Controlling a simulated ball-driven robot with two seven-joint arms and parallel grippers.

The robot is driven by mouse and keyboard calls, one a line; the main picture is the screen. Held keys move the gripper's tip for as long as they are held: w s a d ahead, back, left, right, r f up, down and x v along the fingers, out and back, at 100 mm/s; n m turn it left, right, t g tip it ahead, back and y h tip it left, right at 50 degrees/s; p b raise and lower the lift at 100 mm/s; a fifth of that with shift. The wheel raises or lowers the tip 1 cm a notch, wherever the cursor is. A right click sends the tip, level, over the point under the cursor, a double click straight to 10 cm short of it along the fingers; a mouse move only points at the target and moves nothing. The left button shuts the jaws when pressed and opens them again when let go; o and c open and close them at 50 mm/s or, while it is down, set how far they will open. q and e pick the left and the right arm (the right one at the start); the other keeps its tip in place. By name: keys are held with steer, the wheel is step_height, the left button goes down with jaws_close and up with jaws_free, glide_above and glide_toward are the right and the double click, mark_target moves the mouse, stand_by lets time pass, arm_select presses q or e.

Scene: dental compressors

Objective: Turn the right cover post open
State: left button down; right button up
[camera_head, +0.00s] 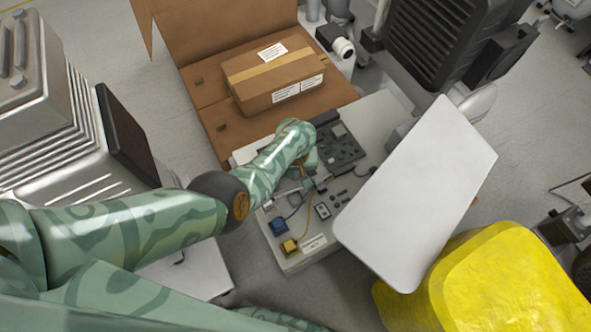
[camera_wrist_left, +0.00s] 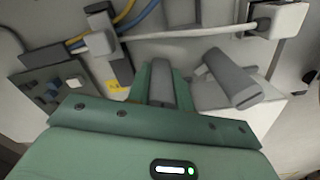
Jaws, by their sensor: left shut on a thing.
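My left gripper (camera_head: 308,165) reaches over an open equipment panel (camera_head: 300,262). Its fingertips are mostly hidden behind my arm in the head view. In the left wrist view, the green fingers (camera_wrist_left: 165,88) are shut on a grey post (camera_wrist_left: 161,84). A second grey post (camera_wrist_left: 232,78) stands tilted just to the right of the fingers, apart from them. I cannot tell which of the two is the right cover post. My right gripper is not in view.
A large white plate (camera_head: 425,190) overhangs the panel's right side. Blue (camera_head: 278,226) and yellow (camera_head: 289,247) connectors sit at the panel's lower left. A cardboard box (camera_head: 277,83) lies behind. A yellow object (camera_head: 500,280) stands at lower right. Cables (camera_wrist_left: 145,18) run near the fingers.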

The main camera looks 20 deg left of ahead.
arm_select(q)
steer(key=m, duration=0.2)
steer(key=shift+m, duration=2)
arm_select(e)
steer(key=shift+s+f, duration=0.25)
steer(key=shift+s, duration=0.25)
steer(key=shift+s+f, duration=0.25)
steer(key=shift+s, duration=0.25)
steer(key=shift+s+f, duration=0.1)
arm_select(q)
steer(key=c, duration=1.5)
jaws_free()
steer(key=shift+r+p, duration=0.1)
steer(key=shift+p, duration=0.25)
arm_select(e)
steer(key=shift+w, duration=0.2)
